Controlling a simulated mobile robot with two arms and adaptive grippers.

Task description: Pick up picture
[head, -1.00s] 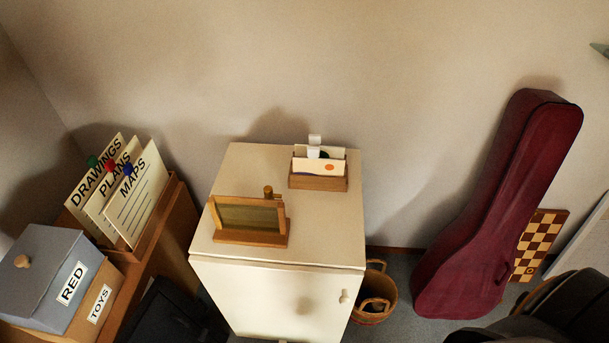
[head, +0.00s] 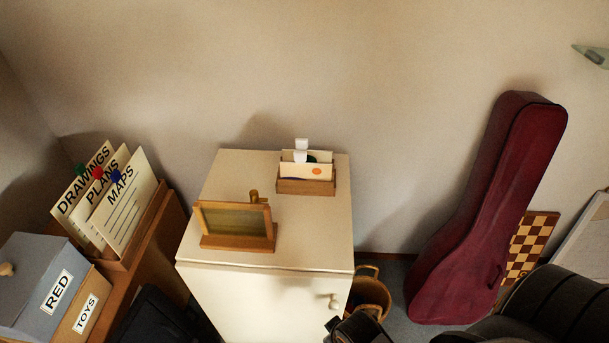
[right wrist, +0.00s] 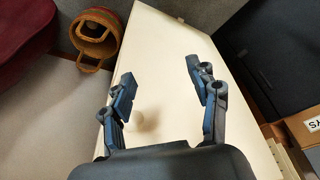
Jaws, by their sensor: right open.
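A wooden frame (head: 236,222) with a dull greenish panel stands tilted on a wooden base, near the front of the white cabinet (head: 310,225). Behind it to the right, a small wooden holder (head: 306,187) contains cards; the front card (head: 296,169) has an orange dot. I cannot tell which of these is the picture. My right gripper (right wrist: 160,82) is open and empty in the right wrist view, with the cabinet's pale surface and round knob (right wrist: 133,118) beyond its fingers. In the head view its dark end shows at the bottom, right of the cabinet. My left gripper is not visible.
A wicker basket (head: 369,294) stands on the floor right of the cabinet. A dark red instrument case (head: 485,215) leans on the wall beside a chessboard (head: 530,245). At left are labelled folders (head: 118,205) and a grey RED box (head: 38,275).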

